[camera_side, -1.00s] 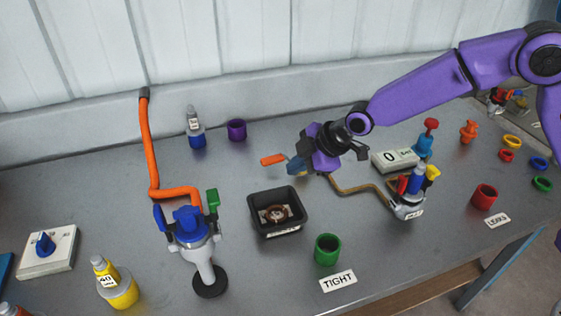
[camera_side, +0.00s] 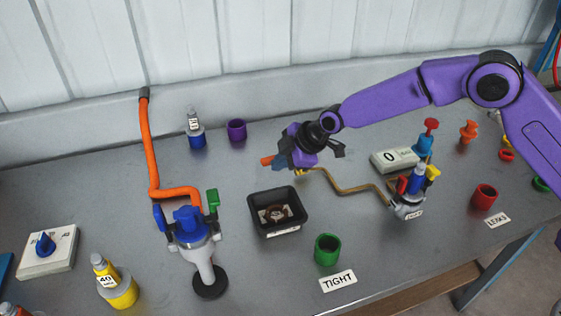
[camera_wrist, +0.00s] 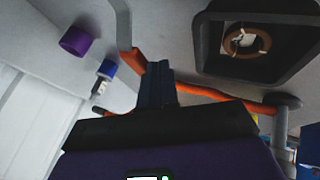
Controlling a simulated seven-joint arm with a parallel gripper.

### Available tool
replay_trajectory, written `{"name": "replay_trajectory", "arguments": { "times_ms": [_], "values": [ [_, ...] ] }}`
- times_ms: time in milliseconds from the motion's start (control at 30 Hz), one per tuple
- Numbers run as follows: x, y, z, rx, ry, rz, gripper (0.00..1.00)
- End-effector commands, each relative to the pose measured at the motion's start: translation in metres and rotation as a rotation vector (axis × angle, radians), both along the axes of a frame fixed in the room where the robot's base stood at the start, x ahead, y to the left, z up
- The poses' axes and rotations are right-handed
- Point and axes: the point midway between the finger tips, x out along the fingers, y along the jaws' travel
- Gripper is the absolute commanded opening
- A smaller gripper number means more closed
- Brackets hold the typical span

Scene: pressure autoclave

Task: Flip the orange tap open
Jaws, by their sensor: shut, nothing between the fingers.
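The orange tap's lever (camera_side: 267,161) shows as a short orange bar just left of my gripper in the side view. In the wrist view the orange tip (camera_wrist: 132,62) on a pale stem lies beside my fingers' left edge; I cannot tell whether they touch. My gripper (camera_side: 281,162) is low over the bench, its blue-grey fingers (camera_wrist: 157,82) shut together and empty. The tap's body is mostly hidden behind my gripper. A brown hose (camera_side: 345,190) runs from there to the small grey vessel (camera_side: 408,206) on the right.
A black tray (camera_side: 256,221) holding a brown ring stands in front of my gripper. A purple cup (camera_side: 236,130) and a blue bottle (camera_side: 195,137) stand behind it to the left. A clamped vessel (camera_side: 188,235) with an orange hose (camera_side: 148,150) stands front left.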

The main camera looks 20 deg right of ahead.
Motion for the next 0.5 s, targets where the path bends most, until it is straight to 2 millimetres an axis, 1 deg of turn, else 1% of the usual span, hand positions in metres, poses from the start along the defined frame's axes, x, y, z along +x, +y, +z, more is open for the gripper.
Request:
{"name": "replay_trajectory", "arguments": {
  "times_ms": [167,400,500],
  "values": [
    [0.001,0.0,0.0,0.0,0.0,0.0,0.0],
    [0.016,0.005,0.0,0.002,-0.002,0.0,0.0],
    [0.019,0.005,0.001,0.003,-0.006,0.0,0.0]
  ]
}}
